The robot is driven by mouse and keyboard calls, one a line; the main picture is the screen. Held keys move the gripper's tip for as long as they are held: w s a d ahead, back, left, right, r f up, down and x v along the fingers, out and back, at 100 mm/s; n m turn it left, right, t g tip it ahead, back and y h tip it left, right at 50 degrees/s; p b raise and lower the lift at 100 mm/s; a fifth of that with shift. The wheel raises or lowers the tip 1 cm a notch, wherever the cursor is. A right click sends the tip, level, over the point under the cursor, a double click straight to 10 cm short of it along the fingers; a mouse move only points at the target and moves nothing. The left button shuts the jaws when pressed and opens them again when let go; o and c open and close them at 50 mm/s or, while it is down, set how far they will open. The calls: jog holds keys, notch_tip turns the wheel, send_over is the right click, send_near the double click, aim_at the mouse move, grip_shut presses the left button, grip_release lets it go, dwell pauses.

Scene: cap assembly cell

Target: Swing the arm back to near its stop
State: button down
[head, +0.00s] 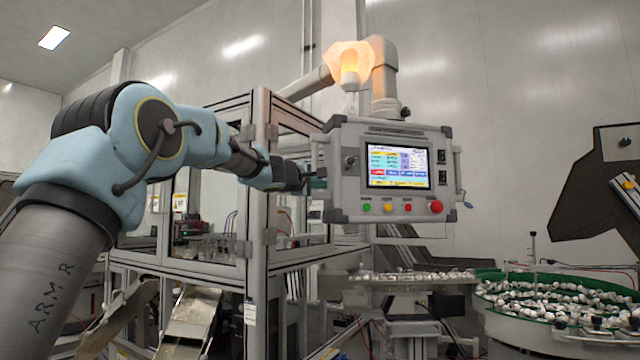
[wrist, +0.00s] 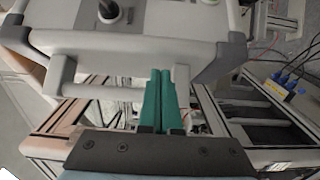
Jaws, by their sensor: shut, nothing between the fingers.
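The control panel (head: 345,200) is a grey box with a lit screen and coloured buttons. It hangs from a jointed support arm (head: 385,80). My gripper (head: 318,184) is at the panel's left side, by its side handle. In the wrist view my gripper's green fingers (wrist: 159,80) are shut together with nothing between them. They cross the pale handle bar (wrist: 100,91) near its right end, close to the panel's edge (wrist: 120,50). I cannot tell whether they touch the bar. The support arm's stop cannot be made out.
A framed glass-walled machine cell (head: 255,200) stands behind my gripper and left of the panel. A green-rimmed bowl feeder (head: 510,325) full of small white parts is at lower right. A dark angular unit (head: 590,190) is at right.

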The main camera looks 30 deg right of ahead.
aim_at(359, 187)
jog(key=shift+s+d, duration=0.15)
jog(key=shift+d, duration=0.05)
jog(key=shift+n+t+y, duration=0.6)
jog(key=shift+n+t, duration=0.1)
jog(key=shift+t, duration=0.2)
jog(key=d+p, duration=0.2)
jog(key=d, duration=0.4)
jog(key=d+p, duration=0.3)
jog(key=d, duration=0.3)
jog(key=shift+s+d+r, duration=0.15)
jog(key=shift+s+d+f, duration=0.15)
jog(key=shift+d+f, duration=0.05)
jog(key=shift+d, duration=0.3)
jog(key=shift+a, duration=0.3)
jog(key=a, duration=0.1)
jog(key=a+b, duration=0.1)
jog(key=a, duration=0.2)
jog(key=shift+w+a+f+b, duration=0.1)
jog(key=shift+w+a+b, duration=0.2)
jog(key=b+v, duration=0.3)
jog(key=v, duration=0.1)
jog(key=b+v, duration=0.3)
jog(key=v, duration=0.2)
jog(key=shift+r, duration=0.2)
